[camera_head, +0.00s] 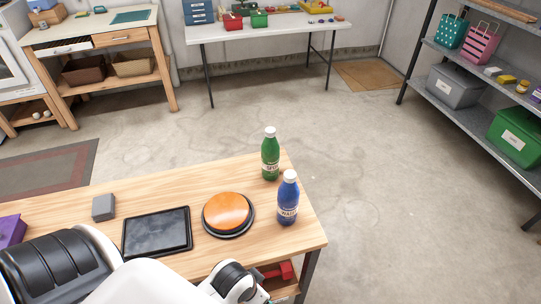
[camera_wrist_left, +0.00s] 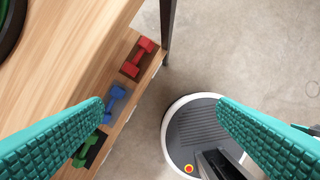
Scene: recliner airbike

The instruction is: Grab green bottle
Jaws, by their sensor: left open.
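The green bottle (camera_head: 270,154) with a white cap stands upright near the far right corner of the wooden table (camera_head: 160,182) in the head view. A blue bottle (camera_head: 288,200) with a white cap stands upright just in front of it. My left arm reaches in along the bottom of the head view, nearer than both bottles; its fingers are hidden there. In the left wrist view my left gripper (camera_wrist_left: 160,103) has its teal fingers wide apart with nothing between them, beside the table's edge. The green bottle is outside that view. My right gripper is not identifiable in either view.
An orange button (camera_head: 227,212) on a black base sits left of the blue bottle. A black tablet (camera_head: 157,232) and a grey block (camera_head: 104,207) lie further left. Red (camera_wrist_left: 138,57), blue (camera_wrist_left: 115,103) and green dumbbells lie on the lower shelf. Floor beyond is clear.

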